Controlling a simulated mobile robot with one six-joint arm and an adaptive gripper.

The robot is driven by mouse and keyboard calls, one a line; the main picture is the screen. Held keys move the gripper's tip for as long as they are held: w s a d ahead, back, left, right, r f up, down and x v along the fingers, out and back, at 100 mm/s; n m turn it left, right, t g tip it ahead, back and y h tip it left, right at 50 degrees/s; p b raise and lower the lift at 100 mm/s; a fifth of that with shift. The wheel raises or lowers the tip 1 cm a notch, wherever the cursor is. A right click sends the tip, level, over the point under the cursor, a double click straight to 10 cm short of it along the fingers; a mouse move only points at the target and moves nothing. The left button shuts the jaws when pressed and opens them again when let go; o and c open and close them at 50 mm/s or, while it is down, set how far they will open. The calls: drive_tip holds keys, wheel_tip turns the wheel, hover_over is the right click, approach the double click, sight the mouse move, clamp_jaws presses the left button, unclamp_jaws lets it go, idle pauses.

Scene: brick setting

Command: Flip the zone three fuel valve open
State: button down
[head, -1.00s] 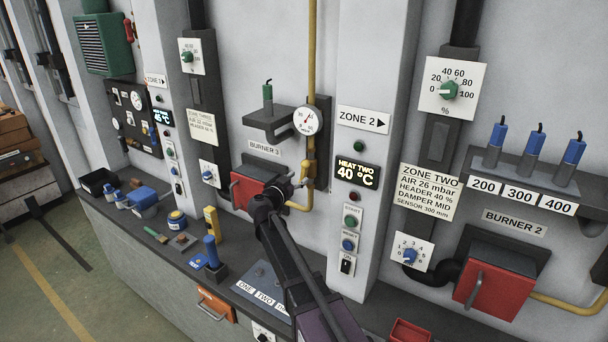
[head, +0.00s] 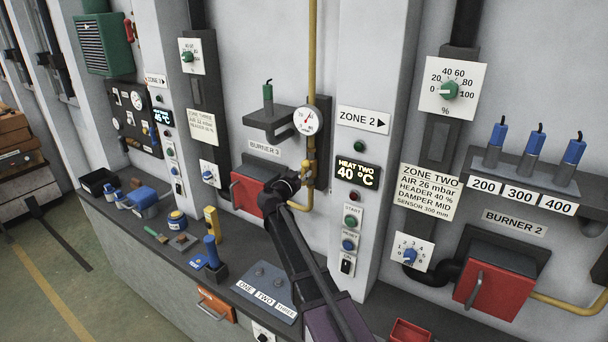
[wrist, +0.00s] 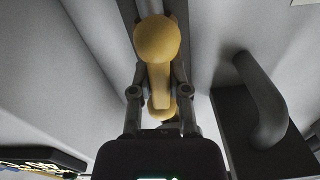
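The zone three fuel valve (head: 308,172) is on the yellow gas pipe (head: 312,60) right of the BURNER 3 label. In the wrist view its yellow lever (wrist: 158,88), with a round knob end, lies between the two fingers of my gripper (wrist: 159,75). The fingers stand one on each side, very close to the lever; whether both touch it is not clear. In the head view my gripper (head: 294,183) is at the valve, in front of the red burner 3 box, and hides part of the lever.
The red burner 3 box (head: 249,193) is just left of my gripper. A round gauge (head: 308,121) and a shelf (head: 268,123) are above. The ZONE 2 pillar (head: 377,90) stands to the right. A ONE TWO THREE plate (head: 265,291) lies on the bench below.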

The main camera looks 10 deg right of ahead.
idle(0.3)
drive_tip(key=shift+n, duration=0.8)
drive_tip(key=c, duration=0.6)
unclamp_jaws()
drive_tip(key=v, duration=1.2)
